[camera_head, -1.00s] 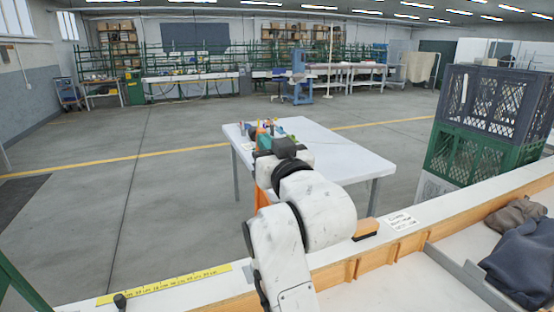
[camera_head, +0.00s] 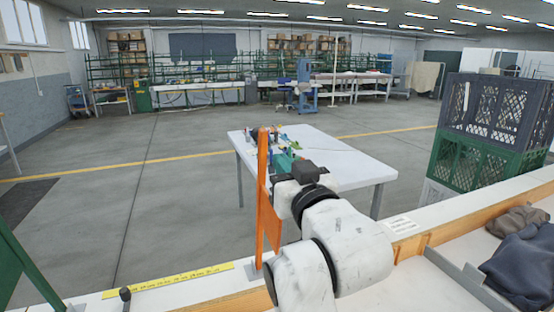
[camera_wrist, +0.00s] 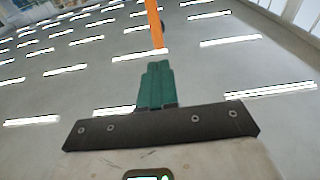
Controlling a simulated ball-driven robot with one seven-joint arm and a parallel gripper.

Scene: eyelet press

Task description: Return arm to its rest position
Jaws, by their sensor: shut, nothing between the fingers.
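My arm reaches out over the white ledge in the head view, with my gripper (camera_head: 283,160) at its far end, seen against the white table beyond. In the wrist view the teal fingers of my gripper (camera_wrist: 155,68) are together, with nothing between them. The wrist view looks up at the ceiling and its rows of light strips. In the head view part of the gripper is hidden behind my dark wrist.
An orange upright post (camera_head: 262,195) stands close left of my arm and shows beyond the fingers in the wrist view (camera_wrist: 154,22). The white table (camera_head: 345,158) holds several small coloured items. Stacked crates (camera_head: 485,140) and dark cloth (camera_head: 525,262) are at right. A yellow ruler strip (camera_head: 170,281) lies on the ledge.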

